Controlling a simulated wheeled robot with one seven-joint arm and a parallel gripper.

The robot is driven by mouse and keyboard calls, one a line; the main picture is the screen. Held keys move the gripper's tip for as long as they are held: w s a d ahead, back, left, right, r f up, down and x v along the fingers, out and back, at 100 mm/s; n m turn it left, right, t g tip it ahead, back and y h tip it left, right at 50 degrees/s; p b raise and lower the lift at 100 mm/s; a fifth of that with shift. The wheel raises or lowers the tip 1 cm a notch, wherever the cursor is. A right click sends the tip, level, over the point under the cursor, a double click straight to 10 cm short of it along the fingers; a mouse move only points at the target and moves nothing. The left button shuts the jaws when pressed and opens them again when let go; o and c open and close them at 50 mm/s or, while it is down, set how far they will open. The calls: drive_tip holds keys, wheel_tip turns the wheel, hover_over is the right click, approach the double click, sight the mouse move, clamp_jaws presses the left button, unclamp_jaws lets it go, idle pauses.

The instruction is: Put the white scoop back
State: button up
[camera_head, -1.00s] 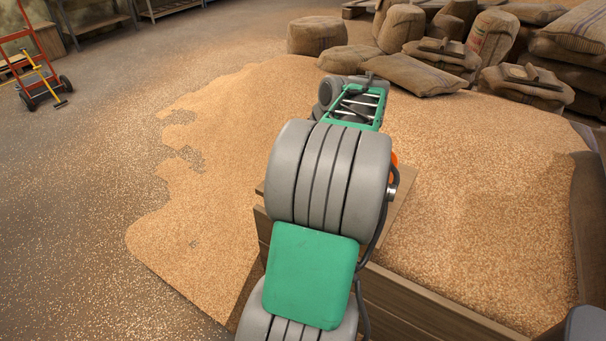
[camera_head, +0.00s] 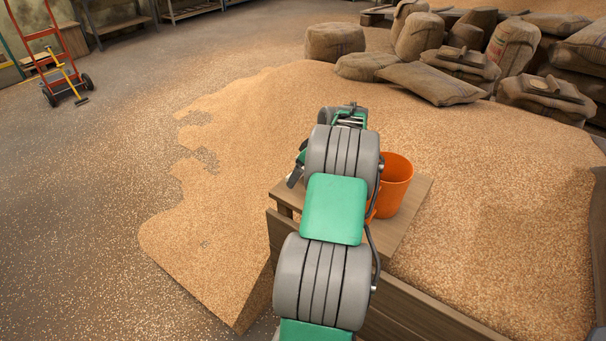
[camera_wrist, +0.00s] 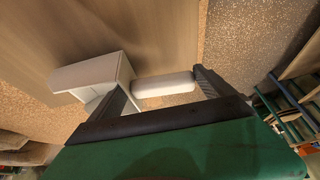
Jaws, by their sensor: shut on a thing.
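The white scoop (camera_wrist: 88,73) shows in the wrist view, with its boxy bowl at the left and its pale round handle (camera_wrist: 165,84) between the dark fingers. My gripper (camera_wrist: 167,88) is shut on the scoop at the handle. The scoop is over or on a brown wooden surface; I cannot tell whether it touches it. In the head view my arm hides most of the gripper and the scoop.
An orange bucket (camera_head: 396,182) stands on a small wooden table (camera_head: 408,226), close right of my arm. Another orange piece shows partly behind the arm. Spilled grain (camera_head: 215,215) lies around. Sacks (camera_head: 440,80) are piled behind. Floor at left is open.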

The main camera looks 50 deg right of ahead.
drive_tip(key=shift+f, duration=0.5)
drive_tip(key=o, duration=1.6)
drive_tip(key=shift+s+d+r, duration=0.1)
drive_tip(key=shift+s+r, duration=0.05)
drive_tip(key=shift+r, duration=0.3)
drive_tip(key=a+v, duration=0.1)
drive_tip(key=v, duration=1)
drive_tip(key=w+a+r+g, duration=0.1)
drive_tip(key=w+a+r, duration=0.15)
drive_tip(key=a, duration=1.15)
drive_tip(key=w+a+r+g, duration=0.1)
drive_tip(key=w+a, duration=0.2)
drive_tip(key=a, duration=1.1)
drive_tip(key=s+a+f, duration=0.2)
drive_tip(key=s+a, duration=0.5)
drive_tip(key=a, duration=0.1)
drive_tip(key=s+a+f, duration=0.3)
drive_tip(key=s+a, duration=0.4)
drive_tip(key=a, duration=0.1)
drive_tip(key=shift+s+a+f+m+g+p, duration=0.15)
drive_tip(key=shift+a+f+m+g+p, duration=0.15)
drive_tip(key=shift+a+m+g+p, duration=0.1)
